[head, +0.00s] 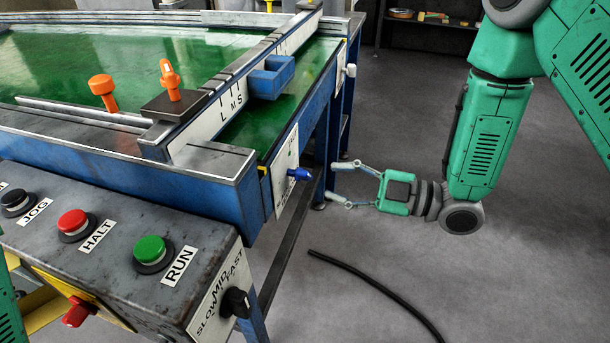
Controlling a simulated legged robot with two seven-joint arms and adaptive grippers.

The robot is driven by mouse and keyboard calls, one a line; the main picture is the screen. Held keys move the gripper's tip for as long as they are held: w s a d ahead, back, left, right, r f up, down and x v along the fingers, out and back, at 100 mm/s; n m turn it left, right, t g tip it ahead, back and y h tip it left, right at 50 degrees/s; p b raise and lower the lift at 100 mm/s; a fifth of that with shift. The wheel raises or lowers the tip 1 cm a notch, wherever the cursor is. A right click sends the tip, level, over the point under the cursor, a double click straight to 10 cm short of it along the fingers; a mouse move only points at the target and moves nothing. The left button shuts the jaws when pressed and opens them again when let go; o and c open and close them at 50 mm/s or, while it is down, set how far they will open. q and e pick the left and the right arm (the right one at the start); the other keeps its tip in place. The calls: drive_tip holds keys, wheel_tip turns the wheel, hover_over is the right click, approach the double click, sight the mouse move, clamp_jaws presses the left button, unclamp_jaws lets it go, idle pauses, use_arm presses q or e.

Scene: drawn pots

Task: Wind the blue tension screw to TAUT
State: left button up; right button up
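The blue tension screw (299,174) sticks out from a white plate (285,182) on the side of the blue conveyor frame. The plate's markings are too small and slanted to read. My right gripper (336,183) is to the right of the screw, with its two thin fingers spread and pointing left toward it. A gap separates the fingertips from the screw, and nothing is between the fingers. My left gripper is not in view; only a bit of green arm shows at the left edge.
A control box (120,255) with JOG, HALT and RUN buttons and a black speed knob (236,302) stands at the front left. Orange handles (170,80) and a blue slider block (271,77) sit on the conveyor. A black cable (375,285) lies on open grey floor.

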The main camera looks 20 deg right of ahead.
sight(311, 176)
drive_tip(key=x, duration=0.6)
drive_tip(key=shift+w+a+b, duration=0.1)
drive_tip(key=shift+a+b, duration=0.2)
drive_tip(key=shift+b, duration=0.05)
drive_tip(key=shift+d, duration=0.15)
drive_tip(key=shift+c, duration=0.4)
clamp_jaws()
